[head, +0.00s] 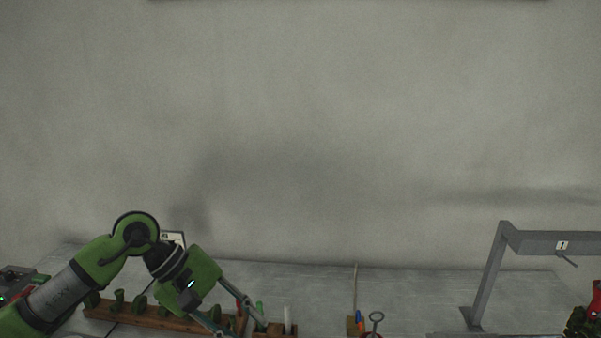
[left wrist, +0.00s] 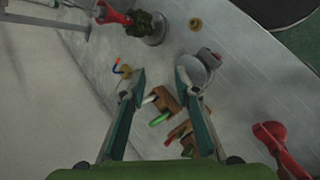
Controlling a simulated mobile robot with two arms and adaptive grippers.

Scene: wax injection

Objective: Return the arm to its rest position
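My left gripper (head: 243,328) comes in from the left in the head view, low over the back of the workbench (head: 420,285). In the left wrist view my left gripper (left wrist: 160,75) has its two fingers spread wide apart with nothing held between them. Beyond and below the fingers lie a wooden block (left wrist: 168,99) with a white stick and a green stick (left wrist: 159,118). In the head view the fingers' lower ends run close to the bottom edge of the picture. My right arm and gripper do not show in either view.
A wooden rack (head: 150,318) with several green pieces stands under my left arm. A grey metal frame (head: 490,275) labelled 1 stands at the right. A ring-topped tool (head: 376,318) stands mid-bench. A red-and-dark-green item (head: 580,320) is at the right edge. The wall side above is clear.

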